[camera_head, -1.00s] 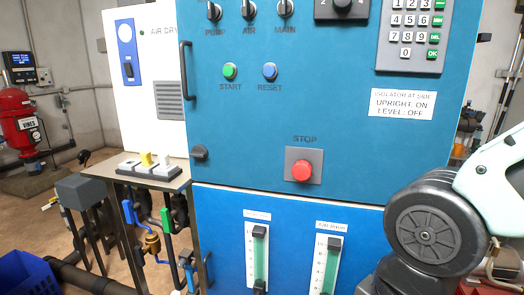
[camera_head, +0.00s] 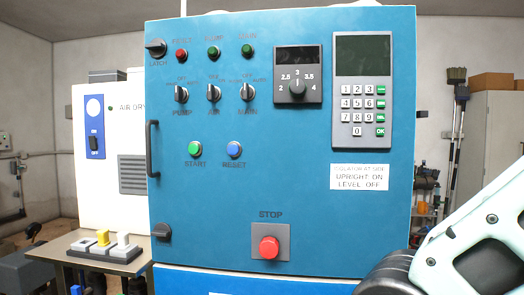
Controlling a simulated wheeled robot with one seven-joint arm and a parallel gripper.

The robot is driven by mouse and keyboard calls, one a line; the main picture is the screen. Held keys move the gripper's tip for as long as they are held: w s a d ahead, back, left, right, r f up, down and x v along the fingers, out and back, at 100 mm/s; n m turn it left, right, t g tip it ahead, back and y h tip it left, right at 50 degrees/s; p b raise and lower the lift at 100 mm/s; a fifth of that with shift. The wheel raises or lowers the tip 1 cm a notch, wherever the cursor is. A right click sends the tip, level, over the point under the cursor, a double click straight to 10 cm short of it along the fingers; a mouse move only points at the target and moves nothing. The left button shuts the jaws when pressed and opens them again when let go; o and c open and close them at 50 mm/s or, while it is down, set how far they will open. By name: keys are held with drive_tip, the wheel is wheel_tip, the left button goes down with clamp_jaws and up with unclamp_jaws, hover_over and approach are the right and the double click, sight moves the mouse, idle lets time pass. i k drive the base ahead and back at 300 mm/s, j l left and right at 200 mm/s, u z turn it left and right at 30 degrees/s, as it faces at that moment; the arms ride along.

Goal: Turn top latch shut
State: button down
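The top latch (camera_head: 155,47) is a small black knob at the upper left corner of the blue cabinet door (camera_head: 300,205). Its handle seems to point left, past the door's edge, but it is too small to be sure. A similar lower latch (camera_head: 161,232) sits at the lower left of the same door. A black vertical door handle (camera_head: 153,150) stands between them. The door looks flush with the cabinet. My gripper is out of view; only part of my arm shows at the lower right, apart from the latches.
The door carries a red stop button (camera_head: 269,248), a dial (camera_head: 298,88), a keypad (camera_head: 363,90) and several switches. A white air dryer (camera_head: 110,135) stands to the left, behind a small table (camera_head: 75,244) with valve blocks. Shelving stands at the far right.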

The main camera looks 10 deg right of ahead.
sight(157, 47)
drive_tip(key=k+j+u, duration=0.1)
drive_tip(key=u, duration=0.75)
